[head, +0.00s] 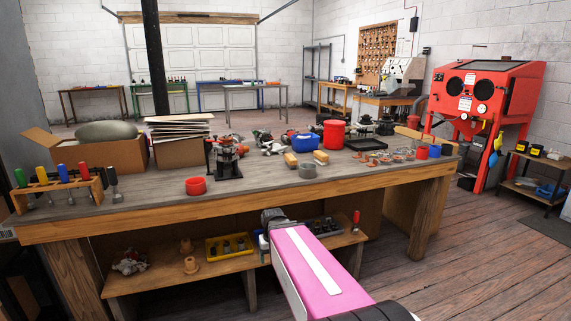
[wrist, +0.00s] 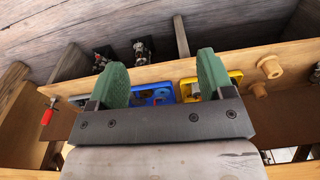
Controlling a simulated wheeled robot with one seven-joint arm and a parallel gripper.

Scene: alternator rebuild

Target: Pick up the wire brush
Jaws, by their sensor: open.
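I cannot pick out the wire brush for certain. Two small light-wood blocks (head: 291,159) and (head: 321,157) lie on the workbench top (head: 150,196), too small to tell whether they have bristles. A red-handled tool (head: 356,218) is at the right end of the lower shelf; it also shows at the left in the wrist view (wrist: 48,112). My gripper (head: 272,216) is at the bench's front edge, in front of the lower shelf. In the wrist view its green fingers (wrist: 163,82) are spread wide with nothing between them.
The lower shelf (head: 155,279) holds a yellow tray (head: 229,247), wooden cone-shaped pieces and a blue tray (wrist: 152,92). The bench top's front middle is largely clear.

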